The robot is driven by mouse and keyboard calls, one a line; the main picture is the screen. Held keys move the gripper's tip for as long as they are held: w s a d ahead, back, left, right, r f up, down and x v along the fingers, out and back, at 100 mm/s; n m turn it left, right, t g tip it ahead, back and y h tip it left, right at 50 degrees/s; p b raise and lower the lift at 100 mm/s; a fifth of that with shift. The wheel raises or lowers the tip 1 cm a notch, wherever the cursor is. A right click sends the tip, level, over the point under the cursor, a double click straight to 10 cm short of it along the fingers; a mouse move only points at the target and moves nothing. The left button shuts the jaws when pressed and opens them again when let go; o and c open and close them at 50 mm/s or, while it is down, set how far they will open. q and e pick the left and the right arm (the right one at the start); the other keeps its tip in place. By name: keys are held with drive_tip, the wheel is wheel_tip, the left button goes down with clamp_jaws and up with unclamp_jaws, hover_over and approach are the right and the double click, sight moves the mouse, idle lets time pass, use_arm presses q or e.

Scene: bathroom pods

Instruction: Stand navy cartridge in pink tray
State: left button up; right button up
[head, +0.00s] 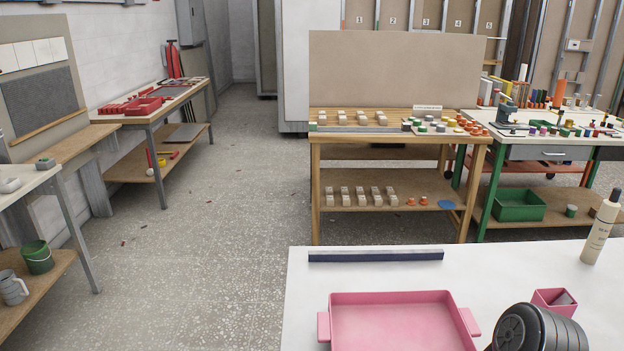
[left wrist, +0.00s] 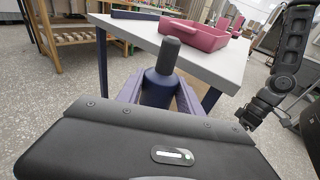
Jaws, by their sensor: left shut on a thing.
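The navy cartridge (left wrist: 158,88), with a dark grey cylindrical top, is between the two fingers of my left gripper (left wrist: 157,92) in the left wrist view. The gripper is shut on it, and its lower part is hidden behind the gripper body. The cartridge shows in front of the white table's edge. The pink tray (head: 400,297), shallow with side handles, sits on the white table in the head view, its near part cut off by the frame. It also shows in the left wrist view (left wrist: 200,37), beyond the cartridge. The tray floor that shows is bare.
On the white table (head: 480,275), a navy-faced bar (head: 375,255) lies behind the tray. A small pink holder (head: 556,299) and a cream bottle (head: 598,232) stand to the right. A dark link of my own arm covers the front right. Concrete floor lies open to the left.

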drive_tip(key=shift+o, duration=0.8)
drive_tip(key=shift+r, duration=0.15)
drive_tip(key=o, duration=0.8)
drive_tip(key=r+p, duration=0.8)
drive_tip(key=p, duration=0.1)
drive_tip(key=s+d+r+p, duration=0.1)
drive_tip(key=r+p, duration=0.3)
drive_tip(key=p, duration=0.1)
drive_tip(key=shift+r, duration=0.35)
use_arm(q)
drive_tip(key=r, duration=1.6)
drive_tip(key=shift+w+r, duration=0.1)
drive_tip(key=shift+w, duration=0.2)
use_arm(e)
drive_tip(key=shift+f, duration=0.1)
